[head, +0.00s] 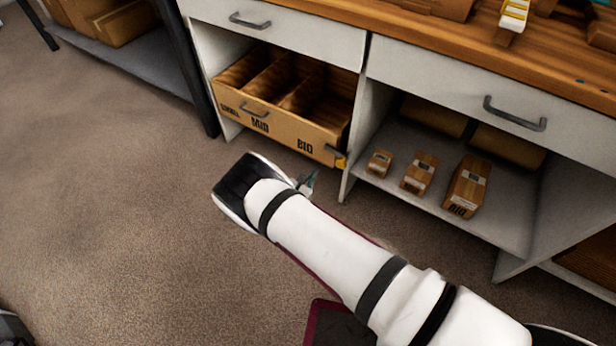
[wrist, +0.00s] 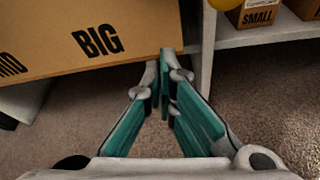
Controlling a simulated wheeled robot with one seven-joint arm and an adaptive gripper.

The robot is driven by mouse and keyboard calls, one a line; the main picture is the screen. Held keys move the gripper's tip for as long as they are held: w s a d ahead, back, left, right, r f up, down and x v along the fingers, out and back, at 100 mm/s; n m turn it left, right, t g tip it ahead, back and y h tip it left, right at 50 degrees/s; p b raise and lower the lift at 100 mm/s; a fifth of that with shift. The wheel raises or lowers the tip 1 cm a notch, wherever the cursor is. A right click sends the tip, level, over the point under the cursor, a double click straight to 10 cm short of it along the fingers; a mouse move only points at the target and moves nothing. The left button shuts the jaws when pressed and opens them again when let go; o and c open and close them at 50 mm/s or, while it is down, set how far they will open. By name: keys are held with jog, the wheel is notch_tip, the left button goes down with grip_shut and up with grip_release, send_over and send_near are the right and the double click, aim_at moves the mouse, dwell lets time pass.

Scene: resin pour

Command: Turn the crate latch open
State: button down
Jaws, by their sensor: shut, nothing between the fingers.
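The crate (head: 282,128) is a brown open-topped box with several compartments, in the left bay of the bench. Its front reads MID and BIG and carries a grey handle. The yellow latch (head: 340,161) sits at the right end of the crate's front. In the wrist view a yellow part, likely the latch (wrist: 221,4), is cut off by the top edge. My gripper (wrist: 167,62) is shut and empty, its teal fingers together just below and right of the BIG label. In the head view my gripper (head: 306,184) is partly hidden by my arm, below the latch.
A bench upright stands just right of the crate. Several small boxes (head: 466,187) stand on the shelf to the right; one reads SMALL in the wrist view (wrist: 256,14). White drawers (head: 280,22) lie above. The carpet floor at left is clear.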

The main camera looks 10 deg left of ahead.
aim_at(337, 154)
jog(key=b+x, duration=0.2)
jog(key=x, duration=0.4)
jog(key=shift+w+d+f, duration=0.1)
jog(key=shift+w+f, duration=0.05)
jog(key=shift+w+d+b, duration=0.1)
jog(key=shift+w+b, duration=0.25)
jog(key=shift+s+d+r, duration=0.15)
jog(key=shift+d+r, duration=0.05)
jog(key=shift+r, duration=0.8)
jog(key=shift+s+d+r, duration=0.1)
jog(key=shift+d+r, duration=0.05)
jog(key=shift+r, duration=0.85)
